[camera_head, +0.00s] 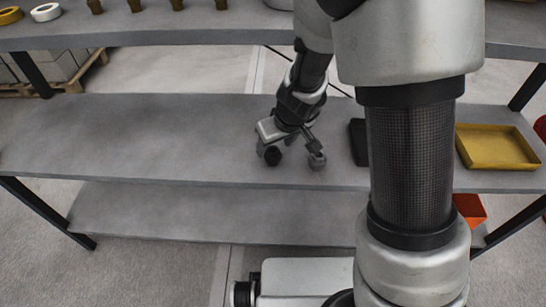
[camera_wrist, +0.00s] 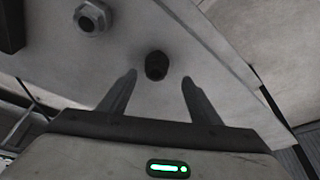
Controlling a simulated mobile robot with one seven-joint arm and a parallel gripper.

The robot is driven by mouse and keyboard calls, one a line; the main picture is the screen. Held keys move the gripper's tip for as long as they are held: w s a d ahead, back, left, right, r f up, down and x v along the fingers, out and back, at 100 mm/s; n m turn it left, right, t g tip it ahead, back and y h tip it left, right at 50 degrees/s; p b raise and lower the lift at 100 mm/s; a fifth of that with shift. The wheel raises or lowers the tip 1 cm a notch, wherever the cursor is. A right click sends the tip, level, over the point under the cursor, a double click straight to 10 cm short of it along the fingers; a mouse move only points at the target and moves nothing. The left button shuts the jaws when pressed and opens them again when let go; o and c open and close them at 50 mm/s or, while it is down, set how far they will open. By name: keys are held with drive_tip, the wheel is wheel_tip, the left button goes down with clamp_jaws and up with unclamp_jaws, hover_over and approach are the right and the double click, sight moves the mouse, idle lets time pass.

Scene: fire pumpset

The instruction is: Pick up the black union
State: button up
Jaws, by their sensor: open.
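The black union (camera_wrist: 156,65) shows in the wrist view as a small dark round piece on the grey shelf. It lies between and just beyond the fingertips of my open gripper (camera_wrist: 159,77), with nothing between the fingers. In the head view the black union (camera_head: 272,156) appears as a dark round end beside my gripper (camera_head: 287,143), which points down over the middle shelf. A finger partly overlaps it there. I cannot tell the exact height gap between fingertips and union.
A grey metal hex fitting (camera_wrist: 92,17) lies near the union; it also shows in the head view (camera_head: 317,160). A black bin (camera_head: 358,143) and a yellow tray (camera_head: 495,147) stand to the right. The shelf's left side (camera_head: 130,135) is clear. An upper shelf (camera_head: 170,28) runs behind.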

sight(274, 151)
drive_tip(key=x, duration=0.2)
drive_tip(key=b+x, duration=0.1)
drive_tip(key=x, duration=0.1)
drive_tip(key=b+x, duration=0.1)
drive_tip(key=x, duration=0.1)
drive_tip(key=shift+w+d+f, duration=0.15)
drive_tip(key=shift+w+d, duration=0.1)
drive_tip(key=shift+w, duration=0.1)
drive_tip(key=c, duration=1.4)
